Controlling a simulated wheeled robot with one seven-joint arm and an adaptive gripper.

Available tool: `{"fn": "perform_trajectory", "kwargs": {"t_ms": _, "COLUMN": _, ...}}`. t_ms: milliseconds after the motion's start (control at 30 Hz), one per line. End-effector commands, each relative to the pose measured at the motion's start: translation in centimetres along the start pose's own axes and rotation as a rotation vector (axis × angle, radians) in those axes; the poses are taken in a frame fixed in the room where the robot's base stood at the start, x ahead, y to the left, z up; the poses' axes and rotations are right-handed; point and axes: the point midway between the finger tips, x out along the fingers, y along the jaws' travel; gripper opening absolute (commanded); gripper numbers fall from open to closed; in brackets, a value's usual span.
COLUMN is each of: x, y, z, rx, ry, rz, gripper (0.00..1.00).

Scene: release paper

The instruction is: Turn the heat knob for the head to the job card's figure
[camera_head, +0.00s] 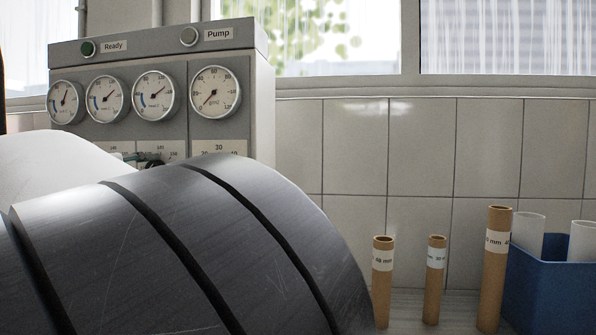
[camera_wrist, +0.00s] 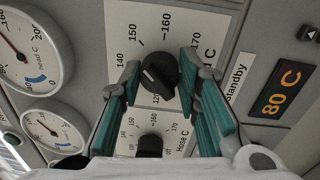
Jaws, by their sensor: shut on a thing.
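In the wrist view my gripper (camera_wrist: 159,73) has its teal fingers on either side of a black round knob (camera_wrist: 158,76) and is shut on it. The knob sits on a scale plate marked around 140, 150, 160 and 170. Its white pointer mark is small, and I cannot read its exact setting. A gauge labelled head C (camera_wrist: 28,45) is at upper left. A second black knob (camera_wrist: 150,145), on a plate labelled hose C, shows below between the fingers. In the head view my gripper (camera_head: 150,160) is mostly hidden behind my arm. I cannot make out a job card.
The grey control cabinet (camera_head: 262,110) carries several gauges and Ready and Pump lamps. An orange display (camera_wrist: 281,90) reads 80 C beside a Standby label (camera_wrist: 238,76). Cardboard tubes (camera_head: 383,285) and a blue bin (camera_head: 550,295) stand at right.

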Motion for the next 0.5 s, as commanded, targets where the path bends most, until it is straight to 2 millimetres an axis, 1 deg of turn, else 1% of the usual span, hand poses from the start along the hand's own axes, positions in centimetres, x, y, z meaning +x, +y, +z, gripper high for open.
{"fn": "perform_trajectory", "kwargs": {"t_ms": 133, "x": 0.12, "y": -0.07, "z": 0.15, "rx": -0.001, "ry": -0.004, "rz": -0.001, "gripper": 0.03}}
{"fn": "perform_trajectory", "kwargs": {"t_ms": 167, "x": 0.12, "y": -0.07, "z": 0.15, "rx": -0.001, "ry": -0.004, "rz": -0.001, "gripper": 0.33}}
{"fn": "perform_trajectory", "kwargs": {"t_ms": 200, "x": 0.12, "y": -0.07, "z": 0.14, "rx": -0.002, "ry": -0.004, "rz": -0.001, "gripper": 0.42}}
{"fn": "perform_trajectory", "kwargs": {"t_ms": 233, "x": 0.12, "y": -0.07, "z": 0.13, "rx": -0.002, "ry": -0.004, "rz": -0.001, "gripper": 0.48}}
{"fn": "perform_trajectory", "kwargs": {"t_ms": 267, "x": 0.11, "y": -0.07, "z": 0.12, "rx": -0.002, "ry": -0.003, "rz": -0.001, "gripper": 0.51}}
{"fn": "perform_trajectory", "kwargs": {"t_ms": 500, "x": 0.05, "y": -0.05, "z": 0.05, "rx": -0.002, "ry": -0.002, "rz": 0.000, "gripper": 0.51}}
